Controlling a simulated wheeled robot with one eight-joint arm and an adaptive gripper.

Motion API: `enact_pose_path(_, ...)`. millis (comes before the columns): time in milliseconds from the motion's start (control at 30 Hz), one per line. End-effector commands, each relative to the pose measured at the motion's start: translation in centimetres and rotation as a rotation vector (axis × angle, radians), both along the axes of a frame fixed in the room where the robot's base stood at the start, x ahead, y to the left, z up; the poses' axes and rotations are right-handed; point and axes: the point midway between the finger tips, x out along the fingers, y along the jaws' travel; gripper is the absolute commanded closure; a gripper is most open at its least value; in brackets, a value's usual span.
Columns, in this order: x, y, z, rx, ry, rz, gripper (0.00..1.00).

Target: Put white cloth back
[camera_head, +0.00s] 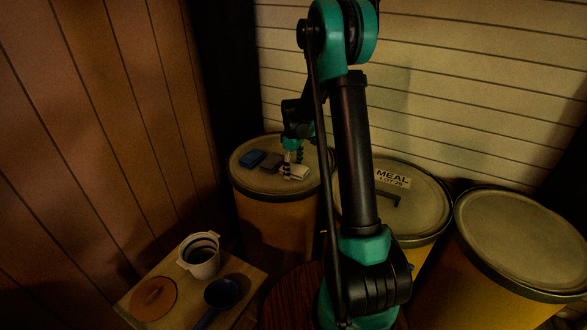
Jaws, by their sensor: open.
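A small white cloth (298,172) lies on the round top of the left barrel (243,181). My gripper (290,168) is open just above and beside the cloth, with its fingertips close to the cloth's left side. I cannot tell whether they touch it. A blue block-like item (252,158) and a dark grey item (271,162) lie on the same barrel top, left of the gripper. My arm hides the right edge of this barrel.
A middle barrel (424,222) bears a "MEAL LOT 29" label and a dark handle. Another barrel (520,232) stands at right, its top clear. A low wooden board (236,268) at lower left holds a white pot (199,258), a brown round lid (153,299) and a dark blue pan (222,293).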

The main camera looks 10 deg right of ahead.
Motion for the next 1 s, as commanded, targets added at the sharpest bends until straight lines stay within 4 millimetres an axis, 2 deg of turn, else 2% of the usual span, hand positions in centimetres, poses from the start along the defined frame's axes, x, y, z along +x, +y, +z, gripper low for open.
enact_pose_path(167, 0.0, 0.0, 2.1, 0.0, 0.0, 0.0, 0.22)
enact_pose_path(400, -0.1, 0.0, 7.0, 0.0, 0.0, 0.0, 0.22)
enact_pose_path(600, 0.0, 0.0, 10.4, 0.0, 0.0, 0.0, 0.22)
enact_pose_path(867, -0.5, -0.1, 12.2, 0.001, -0.006, -0.013, 0.22)
enact_pose_path(1000, -3.0, -0.7, 12.6, 0.004, -0.034, -0.087, 0.22)
